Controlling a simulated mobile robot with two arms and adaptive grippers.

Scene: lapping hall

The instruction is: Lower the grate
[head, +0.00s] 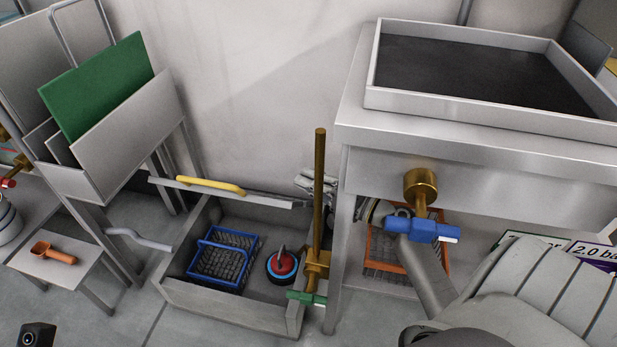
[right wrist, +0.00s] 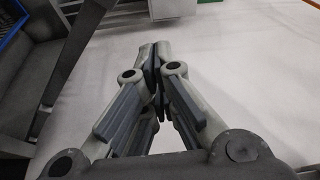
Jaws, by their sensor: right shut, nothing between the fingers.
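The grate (head: 262,199) shows nearly edge-on in the head view, as a thin grey bar across the back of the grey trough (head: 225,307). It stands raised, and the trough's inside is open to view. A yellow handle (head: 210,187) sits along its top edge. My left gripper is out of view.
A blue basket (head: 225,262) and a red-and-blue round object (head: 283,266) lie in the trough. A brass pole (head: 319,195) rises at its right. The steel table (head: 480,150) with a blue-handled valve (head: 422,230) overhangs my right arm. A rack holds a green board (head: 98,85).

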